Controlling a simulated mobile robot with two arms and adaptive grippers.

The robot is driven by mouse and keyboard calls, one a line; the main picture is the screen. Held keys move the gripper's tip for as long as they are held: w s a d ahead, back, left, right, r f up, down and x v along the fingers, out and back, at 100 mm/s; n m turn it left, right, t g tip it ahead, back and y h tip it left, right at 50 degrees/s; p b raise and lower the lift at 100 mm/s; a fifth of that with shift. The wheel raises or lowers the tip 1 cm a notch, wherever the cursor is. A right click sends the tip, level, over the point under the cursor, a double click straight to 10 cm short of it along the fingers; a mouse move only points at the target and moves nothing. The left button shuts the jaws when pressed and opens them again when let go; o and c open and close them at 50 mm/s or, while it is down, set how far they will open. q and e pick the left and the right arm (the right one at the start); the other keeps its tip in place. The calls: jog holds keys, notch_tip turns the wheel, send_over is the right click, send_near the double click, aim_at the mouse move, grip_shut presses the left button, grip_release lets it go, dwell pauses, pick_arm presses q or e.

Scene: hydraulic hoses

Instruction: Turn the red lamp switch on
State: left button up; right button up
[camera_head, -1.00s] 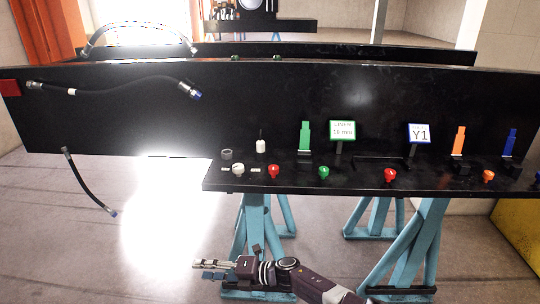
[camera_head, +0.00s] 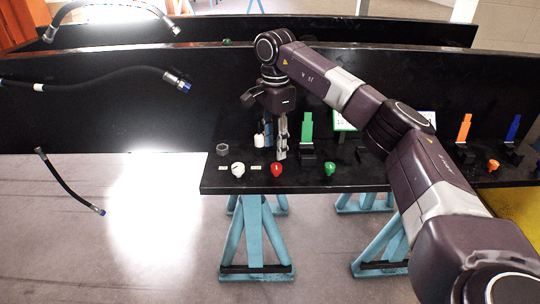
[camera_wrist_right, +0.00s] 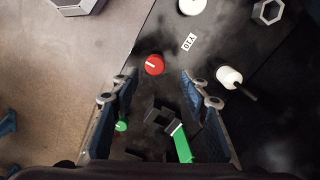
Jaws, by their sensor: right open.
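The red lamp switch (camera_head: 277,170) is a round red knob on the front shelf of the black panel, between a white knob and a green knob. In the right wrist view the red knob (camera_wrist_right: 154,65) has a white mark across its top. My right gripper (camera_head: 272,156) points down just behind and above the red knob. In the wrist view my right gripper (camera_wrist_right: 157,80) is open, with the red knob showing between and slightly beyond its fingertips. Contact with the knob cannot be told. My left gripper is out of view.
A white knob (camera_head: 238,169) and a green knob (camera_head: 330,169) flank the red one. A white cylinder (camera_wrist_right: 229,77) and a green holder part (camera_head: 306,130) stand close to the gripper. Hoses (camera_head: 80,80) hang at the left. My right arm covers the shelf's right part.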

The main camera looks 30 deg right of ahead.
aim_at(276, 166)
jog(key=shift+s+f+p, duration=0.4)
jog(key=shift+s+f, duration=0.5)
jog(key=shift+f, duration=0.15)
jog(key=f, duration=0.2)
jog(key=shift+w+f+p, duration=0.3)
jog(key=shift+f, duration=0.05)
jog(key=shift+w+f, duration=0.1)
jog(key=shift+f, duration=0.4)
grip_shut()
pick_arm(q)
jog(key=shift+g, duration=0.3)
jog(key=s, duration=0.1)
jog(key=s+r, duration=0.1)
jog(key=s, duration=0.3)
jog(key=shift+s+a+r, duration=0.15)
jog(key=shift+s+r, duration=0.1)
